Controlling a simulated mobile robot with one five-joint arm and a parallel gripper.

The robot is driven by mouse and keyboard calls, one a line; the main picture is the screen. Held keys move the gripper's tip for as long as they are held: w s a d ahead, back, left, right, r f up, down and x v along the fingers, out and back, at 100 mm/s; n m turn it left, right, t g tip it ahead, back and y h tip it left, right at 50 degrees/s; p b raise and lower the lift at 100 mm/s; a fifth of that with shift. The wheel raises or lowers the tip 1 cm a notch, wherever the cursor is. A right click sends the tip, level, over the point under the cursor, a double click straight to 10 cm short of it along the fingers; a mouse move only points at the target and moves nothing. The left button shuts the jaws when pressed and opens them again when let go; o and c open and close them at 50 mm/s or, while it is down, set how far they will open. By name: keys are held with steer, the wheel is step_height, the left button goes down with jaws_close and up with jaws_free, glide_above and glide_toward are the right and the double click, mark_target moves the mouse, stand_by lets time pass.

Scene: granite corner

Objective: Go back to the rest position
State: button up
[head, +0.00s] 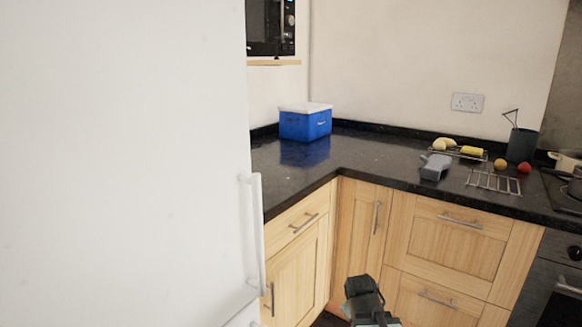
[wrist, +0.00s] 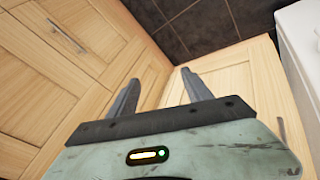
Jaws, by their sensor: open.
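My gripper (head: 362,287) is low in the head view, in front of the wooden cabinets and below the counter top. In the wrist view my gripper (wrist: 163,92) shows two grey fingers spread apart, with nothing between them. Light wood cabinet doors (wrist: 60,60) and a dark tiled floor (wrist: 200,35) lie beyond the fingers. My arm behind the gripper is mostly outside the head view.
A white fridge (head: 120,160) fills the left. The dark counter (head: 360,155) holds a blue box (head: 305,125), a grey object (head: 436,167), wire racks (head: 493,182), a dark green holder (head: 521,145) and small food items. An oven (head: 555,285) stands at right.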

steer(key=s+a+f+m+g+y+p, duration=0.1)
steer(key=s+a+m+g, duration=0.2)
steer(key=s, duration=0.3)
steer(key=s+a+f+m+g+y, duration=0.1)
steer(key=s+a+m+g, duration=0.15)
steer(key=s, duration=0.35)
step_height(320, 180, up, 27)
steer(key=p, duration=2.8)
steer(key=shift+d+r+g, duration=0.2)
steer(key=shift+g, duration=0.15)
steer(key=shift+f+m, duration=0.1)
steer(key=shift+m, duration=0.15)
